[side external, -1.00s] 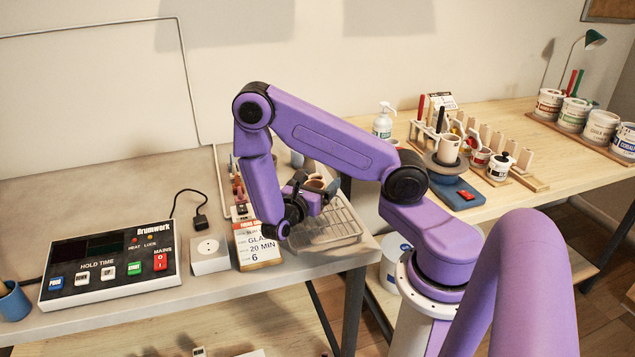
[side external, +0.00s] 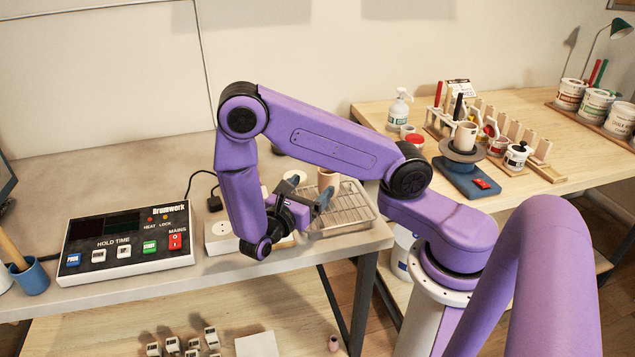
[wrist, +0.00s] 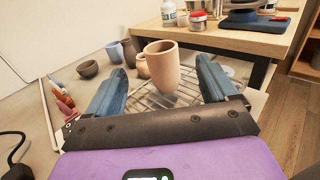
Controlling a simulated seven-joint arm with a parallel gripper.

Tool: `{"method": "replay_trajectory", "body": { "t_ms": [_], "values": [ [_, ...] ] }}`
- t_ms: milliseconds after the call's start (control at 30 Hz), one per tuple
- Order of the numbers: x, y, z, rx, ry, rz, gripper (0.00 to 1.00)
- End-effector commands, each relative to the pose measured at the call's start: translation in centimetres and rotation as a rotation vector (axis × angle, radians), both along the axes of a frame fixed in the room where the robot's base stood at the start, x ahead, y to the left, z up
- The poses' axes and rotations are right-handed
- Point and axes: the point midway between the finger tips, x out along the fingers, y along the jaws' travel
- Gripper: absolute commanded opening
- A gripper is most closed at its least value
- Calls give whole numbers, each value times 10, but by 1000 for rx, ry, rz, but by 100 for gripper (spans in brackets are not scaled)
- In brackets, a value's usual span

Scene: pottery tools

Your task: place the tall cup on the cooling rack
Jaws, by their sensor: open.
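The tall cup (wrist: 162,70), a plain terracotta-coloured cup, appears to stand upright on the wire cooling rack (wrist: 190,97). In the side view the cup (side external: 328,179) shows at the rack's left back part, and the rack (side external: 350,212) lies at the right end of the grey table. My gripper (side external: 309,189) is open, with its blue fingers pointing toward the cup. In the wrist view the cup appears between and beyond the fingers of my gripper (wrist: 159,57), with gaps on both sides. The arm hides part of the rack in the side view.
A dark bowl (wrist: 88,68), a blue-grey cup (wrist: 115,52) and a brown cup (wrist: 142,66) stand left of the tall cup. A control box (side external: 125,243) lies on the table's left. A wooden table (side external: 560,150) with pottery supplies stands to the right.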

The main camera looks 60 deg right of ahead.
Motion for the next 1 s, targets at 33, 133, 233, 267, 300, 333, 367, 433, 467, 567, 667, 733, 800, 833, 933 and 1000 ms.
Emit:
{"method": "replay_trajectory", "body": {
  "t_ms": [33,133,233,267,300,333,367,433,467,567,667,733,800,833,933,1000],
  "values": [
    [0,2,1,4,-3,-1,86],
    [-3,6,4,38,-25,-14,86],
    [-11,11,12,122,-74,-42,86],
    [-15,13,14,157,-93,-54,86],
    [-20,16,18,208,-119,-68,86],
    [-24,19,20,251,-139,-82,86],
    [-29,21,22,294,-158,-94,86],
    [-40,28,27,397,-200,-122,86],
    [-45,31,29,442,-215,-132,86],
    [-62,42,35,595,-265,-167,86],
    [-80,54,41,755,-307,-201,86],
    [-93,63,46,871,-331,-224,86],
    [-106,72,52,987,-351,-245,86],
    [-112,76,54,1039,-358,-255,86],
    [-131,90,63,1205,-375,-288,86],
    [-144,98,70,1311,-380,-309,86]
  ]
}}
